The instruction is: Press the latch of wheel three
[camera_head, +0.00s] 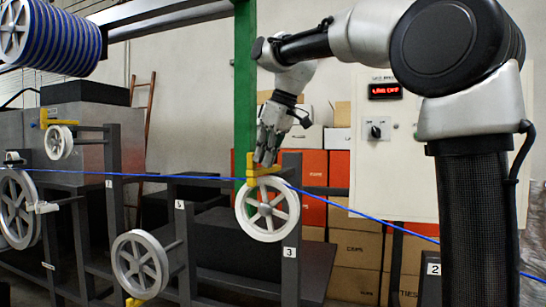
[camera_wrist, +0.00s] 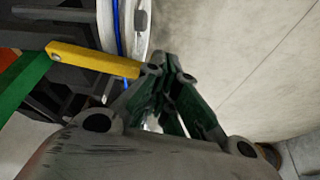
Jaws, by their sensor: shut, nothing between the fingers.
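Wheel three (camera_head: 267,209) is a pale spoked wheel on a dark post marked 3, in the middle of the head view. Its yellow latch (camera_head: 262,171) stands at the top of the wheel. In the wrist view the latch is a yellow bar (camera_wrist: 95,59) reaching toward my fingertips, beside the pale wheel rim (camera_wrist: 142,35). The blue cable (camera_head: 330,197) runs across the top of wheel three. My gripper (camera_head: 265,155) points down just above the latch, with its fingers together and empty. In the wrist view the fingertips (camera_wrist: 168,66) are at the bar's end; I cannot tell whether they touch.
Other wheels stand to the left, including one low wheel (camera_head: 140,263) with a yellow latch below it. A green post (camera_head: 245,80) rises behind my gripper. A control box (camera_head: 395,140) and stacked boxes (camera_head: 356,245) are behind. A post marked 2 (camera_head: 433,269) stands at right.

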